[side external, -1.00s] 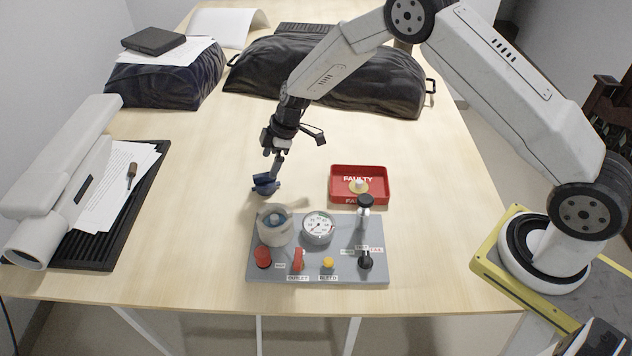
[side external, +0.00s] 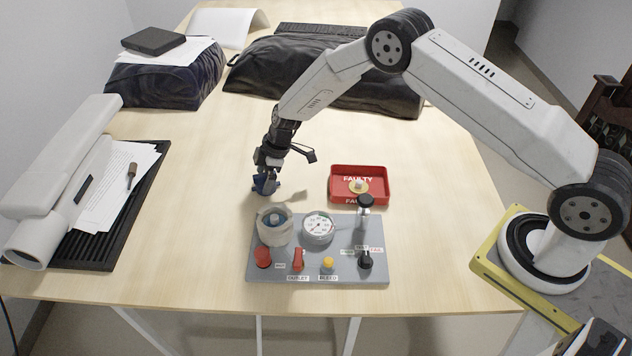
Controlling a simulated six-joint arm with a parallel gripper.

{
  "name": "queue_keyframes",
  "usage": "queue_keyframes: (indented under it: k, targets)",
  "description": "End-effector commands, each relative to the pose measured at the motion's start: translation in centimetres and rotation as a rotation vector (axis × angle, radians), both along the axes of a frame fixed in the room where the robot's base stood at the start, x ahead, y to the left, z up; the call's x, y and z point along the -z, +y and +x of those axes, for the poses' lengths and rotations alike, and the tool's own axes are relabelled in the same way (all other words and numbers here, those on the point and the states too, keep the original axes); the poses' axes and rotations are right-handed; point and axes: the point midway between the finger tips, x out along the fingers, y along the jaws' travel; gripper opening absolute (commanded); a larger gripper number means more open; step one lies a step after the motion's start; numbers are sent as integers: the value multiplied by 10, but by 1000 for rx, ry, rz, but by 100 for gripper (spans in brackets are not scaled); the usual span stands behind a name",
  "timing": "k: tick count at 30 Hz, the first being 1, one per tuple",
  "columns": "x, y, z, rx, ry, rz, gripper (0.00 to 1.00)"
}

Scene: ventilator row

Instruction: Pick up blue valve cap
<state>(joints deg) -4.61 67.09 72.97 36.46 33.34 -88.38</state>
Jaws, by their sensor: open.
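The blue valve cap (side external: 265,186) lies on the wooden table, just behind the grey test panel. My gripper (side external: 266,180) is right over the cap, pointing down, with its fingers at the cap and partly covering it. The jaws are open. I cannot tell whether the fingers touch the cap.
The grey panel (side external: 340,273) carries a pale round cup (side external: 274,226), a gauge (side external: 319,227), a black-topped post (side external: 365,205) and several knobs. A red FAULTY tray (side external: 341,198) holds a small part. Papers (side external: 110,180) lie at left. Dark bags fill the back.

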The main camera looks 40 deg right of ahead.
Motion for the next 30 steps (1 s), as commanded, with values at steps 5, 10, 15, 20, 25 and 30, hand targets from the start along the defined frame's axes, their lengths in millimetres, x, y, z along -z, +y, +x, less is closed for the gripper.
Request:
queue_keyframes:
  k: [5,10,15,20,25,30]
  targets:
    - [1,1,1,0,-1,0,100]
    - [1,1,1,0,-1,0,100]
    - [1,1,1,0,-1,0,100]
    - [1,0,1,0,-1,0,59]
    - [1,0,1,0,-1,0,21]
    - [1,0,1,0,-1,0,21]
